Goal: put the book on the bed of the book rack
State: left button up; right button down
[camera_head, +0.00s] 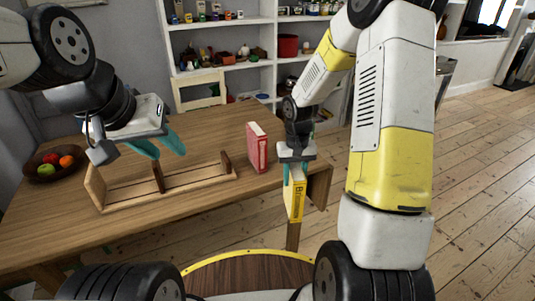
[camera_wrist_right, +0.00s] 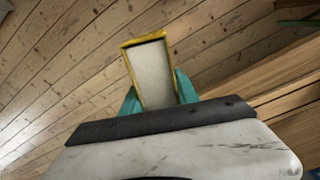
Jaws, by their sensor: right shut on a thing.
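My right gripper (camera_head: 294,168) is shut on a yellow book (camera_head: 296,201) and holds it upright at the table's right front corner. In the right wrist view the book (camera_wrist_right: 151,75) shows its pale page edge between the teal fingers (camera_wrist_right: 155,95). The wooden book rack (camera_head: 195,181) lies on the table to the left, with a tall left end, a divider and a right end. Its slatted bed looks empty. My left gripper (camera_head: 161,150) is above the rack, its teal fingers apart and nothing seen between them.
A red book (camera_head: 257,150) stands on the table (camera_head: 215,138) between the rack and my right gripper. A fruit bowl (camera_head: 56,165) is at the left. A chair (camera_head: 201,90) and filled shelves (camera_head: 225,50) stand behind. Floorboards are clear at the right.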

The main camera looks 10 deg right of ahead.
aim_at(143, 189)
jog(key=k+j+u, duration=0.1)
jog(key=j, duration=0.25)
jog(key=k+j+u, duration=0.15)
jog(key=j, duration=0.2)
jog(key=k+j+u, duration=0.1)
jog(key=j, duration=0.25)
jog(key=k+j+u, duration=0.1)
jog(key=j, duration=0.25)
